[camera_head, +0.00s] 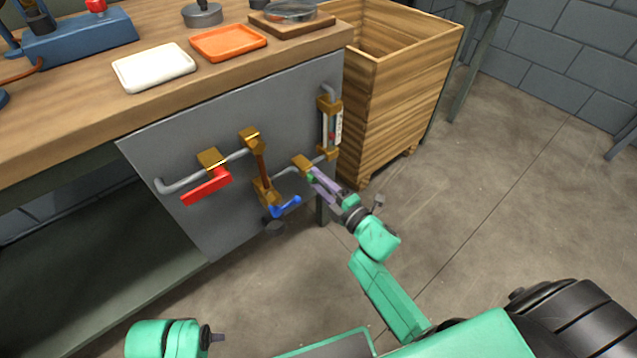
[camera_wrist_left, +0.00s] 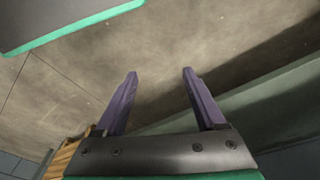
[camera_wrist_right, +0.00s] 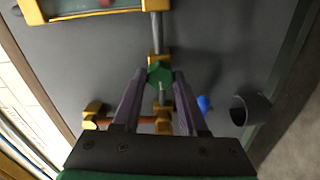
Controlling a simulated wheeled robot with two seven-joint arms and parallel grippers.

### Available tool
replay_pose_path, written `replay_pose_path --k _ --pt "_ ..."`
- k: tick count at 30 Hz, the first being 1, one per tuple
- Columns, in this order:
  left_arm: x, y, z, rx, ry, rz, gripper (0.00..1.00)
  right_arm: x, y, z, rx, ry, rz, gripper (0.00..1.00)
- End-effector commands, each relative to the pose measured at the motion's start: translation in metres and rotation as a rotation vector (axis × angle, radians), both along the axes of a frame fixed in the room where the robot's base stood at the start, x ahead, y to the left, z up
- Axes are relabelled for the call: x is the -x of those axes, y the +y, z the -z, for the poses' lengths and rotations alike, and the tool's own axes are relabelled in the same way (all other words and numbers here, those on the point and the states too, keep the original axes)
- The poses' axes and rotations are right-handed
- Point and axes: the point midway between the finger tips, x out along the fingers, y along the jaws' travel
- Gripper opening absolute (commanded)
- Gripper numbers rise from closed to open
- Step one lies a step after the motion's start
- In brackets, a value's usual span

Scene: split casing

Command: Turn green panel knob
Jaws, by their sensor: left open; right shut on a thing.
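The green panel knob (camera_wrist_right: 159,74) sits on a brass valve on the grey panel (camera_head: 225,210). In the right wrist view it lies between the two finger ends of my right gripper (camera_wrist_right: 158,82), which is shut on it. In the head view the right gripper (camera_head: 318,182) reaches the panel's right part, and its fingers hide most of the knob. My left gripper (camera_wrist_left: 160,74) is open, with nothing between its fingers, over the floor; in the head view only part of the left arm shows at the bottom left.
The panel also bears a red lever (camera_head: 205,188), a blue handle (camera_head: 285,207), brass fittings and a gauge (camera_head: 332,125). A wooden crate (camera_head: 405,100) stands close to the panel's right. White (camera_head: 153,68) and orange (camera_head: 228,42) trays lie on the bench above.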

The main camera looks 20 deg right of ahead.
Motion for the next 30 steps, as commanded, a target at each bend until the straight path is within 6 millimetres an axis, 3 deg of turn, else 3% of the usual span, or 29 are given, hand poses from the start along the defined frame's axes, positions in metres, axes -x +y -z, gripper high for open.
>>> replay_pose_path --k 11,26,27,28,30 --pt "0.000 -0.002 -0.016 0.007 -0.005 0.006 0.72 0.001 0.000 0.002 0.143 -0.055 0.000 0.00" --pt "0.001 -0.002 -0.019 0.007 -0.003 0.007 0.72 0.001 0.000 0.002 0.158 -0.060 -0.001 0.00" --pt "0.001 -0.002 -0.019 0.007 -0.003 0.007 0.72 0.001 0.000 0.002 0.158 -0.060 -0.001 0.57" --pt "0.001 -0.002 -0.019 0.007 -0.003 0.007 0.72 0.001 0.000 0.002 0.158 -0.060 -0.001 0.69" --pt "0.001 -0.002 -0.019 0.007 -0.003 0.007 0.72 0.000 0.000 0.001 0.158 -0.061 0.000 0.72"
